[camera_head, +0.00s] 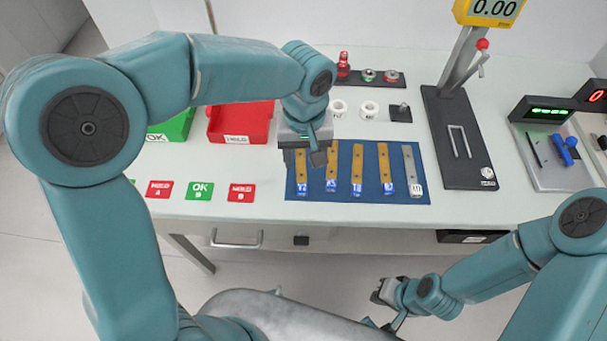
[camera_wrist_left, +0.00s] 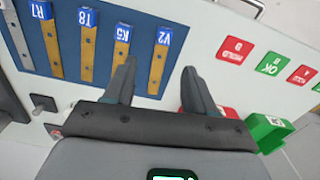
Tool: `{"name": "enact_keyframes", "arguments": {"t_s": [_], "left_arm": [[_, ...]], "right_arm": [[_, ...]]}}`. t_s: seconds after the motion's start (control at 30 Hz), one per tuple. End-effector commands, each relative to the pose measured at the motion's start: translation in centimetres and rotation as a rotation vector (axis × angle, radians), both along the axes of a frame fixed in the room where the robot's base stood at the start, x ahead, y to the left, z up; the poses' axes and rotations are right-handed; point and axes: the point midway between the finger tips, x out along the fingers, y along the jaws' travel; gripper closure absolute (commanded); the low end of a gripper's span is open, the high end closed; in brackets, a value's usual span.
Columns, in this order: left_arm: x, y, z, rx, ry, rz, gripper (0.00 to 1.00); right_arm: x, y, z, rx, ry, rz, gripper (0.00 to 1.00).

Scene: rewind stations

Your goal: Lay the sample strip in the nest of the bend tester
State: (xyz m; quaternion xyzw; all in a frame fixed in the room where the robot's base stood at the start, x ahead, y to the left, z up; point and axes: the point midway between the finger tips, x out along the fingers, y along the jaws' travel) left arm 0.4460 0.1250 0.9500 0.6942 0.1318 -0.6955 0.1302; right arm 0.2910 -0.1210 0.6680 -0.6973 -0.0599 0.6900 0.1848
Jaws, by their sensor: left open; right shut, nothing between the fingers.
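Several sample strips lie side by side on a blue mat (camera_head: 407,195), each with a label at its near end. The leftmost brass strip, V2 (camera_head: 301,172), also shows in the left wrist view (camera_wrist_left: 157,68); K5 (camera_head: 331,168) is beside it. The rightmost strip (camera_head: 413,170) is grey. My left gripper (camera_head: 308,160) is open and empty, over the mat's left part near the V2 and K5 strips; its fingers also show in the left wrist view (camera_wrist_left: 158,85). The bend tester (camera_head: 462,175) has a black base with a pale rectangular frame. My right gripper (camera_head: 386,292) is shut and empty, below the table front.
A red tray (camera_head: 222,134) and a green tray (camera_head: 176,129) stand at the left, with red and green cards (camera_head: 200,190) in front. White rings (camera_head: 370,109) and a small black block (camera_head: 400,113) lie behind the mat. A grey tray with tools (camera_head: 545,176) is right.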

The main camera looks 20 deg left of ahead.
Motion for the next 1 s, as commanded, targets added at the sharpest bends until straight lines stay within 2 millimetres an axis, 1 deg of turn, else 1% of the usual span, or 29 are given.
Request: {"name": "enact_keyframes", "arguments": {"t_s": [0.03,0.1,0.2,0.37,0.53,0.6,0.73,0.93,0.97,1.0], "left_arm": [[-0.1,0.0,-1.2,0.0,0.004,-0.001,0.45],[-0.1,0.0,-2.4,0.002,0.003,-0.001,0.45],[-0.1,0.0,-3.6,0.0,0.002,0.0,0.45],[-0.1,-0.1,-4.7,0.001,0.001,-0.001,0.45],[-0.7,0.1,-7.4,0.001,0.005,-0.002,0.45],[-0.6,0.0,-8.4,0.0,0.003,0.0,0.45],[-0.5,0.0,-9.3,-0.001,0.001,-0.001,0.45],[-0.4,0.0,-9.3,-0.002,-0.001,-0.001,0.45],[-0.4,0.0,-9.3,-0.002,-0.001,-0.001,0.54],[-0.4,0.0,-9.3,-0.002,-0.001,-0.001,0.67]], "right_arm": [[0.0,0.0,-0.1,0.0,0.0,0.0,1.0],[0.0,0.0,-0.1,0.0,0.0,0.0,1.0],[0.0,0.0,-0.2,0.0,0.0,0.0,1.0],[0.0,0.0,-0.1,0.0,0.0,0.0,1.0],[0.0,0.0,0.2,0.0,0.0,0.0,1.0],[0.0,0.0,0.1,0.0,0.0,0.0,1.0],[0.0,0.0,0.1,0.0,0.0,0.0,1.0],[0.0,0.0,0.1,0.0,0.0,0.0,1.0],[0.0,0.0,0.1,0.0,0.0,0.0,1.0],[0.0,0.0,0.1,0.0,0.0,0.0,1.0]]}}
